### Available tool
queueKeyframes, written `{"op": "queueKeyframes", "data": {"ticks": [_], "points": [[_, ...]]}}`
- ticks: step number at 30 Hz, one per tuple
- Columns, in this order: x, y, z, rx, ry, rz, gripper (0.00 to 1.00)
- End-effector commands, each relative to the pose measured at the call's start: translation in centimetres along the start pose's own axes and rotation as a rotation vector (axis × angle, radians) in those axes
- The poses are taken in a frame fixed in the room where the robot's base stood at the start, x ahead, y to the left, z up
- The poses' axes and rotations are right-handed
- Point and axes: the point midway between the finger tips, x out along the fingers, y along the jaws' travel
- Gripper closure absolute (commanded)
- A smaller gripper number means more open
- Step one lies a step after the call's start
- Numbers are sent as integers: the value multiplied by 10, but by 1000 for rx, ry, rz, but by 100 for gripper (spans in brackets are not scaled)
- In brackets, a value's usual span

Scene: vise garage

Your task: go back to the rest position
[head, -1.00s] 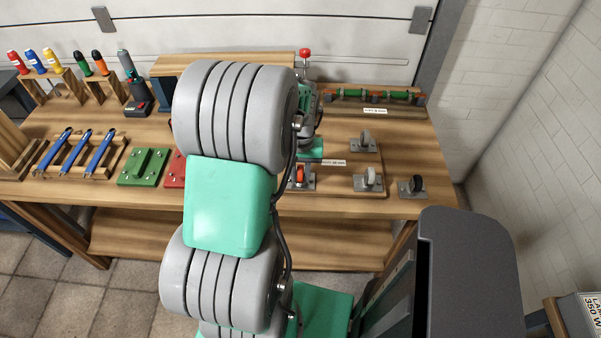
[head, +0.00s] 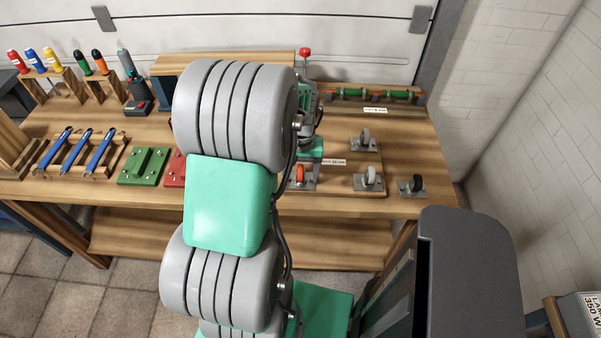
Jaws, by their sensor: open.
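My grey and mint-green arm (head: 228,205) rises through the middle of the head view and stands in front of the bench. My gripper is not visible; the arm's large grey joint covers the area behind it. To the right of that joint, a green and grey device (head: 308,105) shows in part, with a red ball knob (head: 305,52) above it. I cannot tell whether any of it belongs to my wrist.
The wooden bench (head: 420,150) holds casters (head: 368,178) at the right, a rack of green and orange rods (head: 375,93) at the back right, blue tools (head: 83,150) at the left and a green block (head: 144,165). A brick wall (head: 530,130) bounds the right.

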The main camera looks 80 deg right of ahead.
Motion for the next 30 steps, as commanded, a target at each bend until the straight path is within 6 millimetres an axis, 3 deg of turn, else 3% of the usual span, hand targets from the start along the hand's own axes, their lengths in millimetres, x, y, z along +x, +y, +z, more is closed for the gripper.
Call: {"op": "queueKeyframes", "data": {"ticks": [5,30], "points": [[-2,0,0,0,1,0,38],[-70,0,0,0,0,0,38]]}}
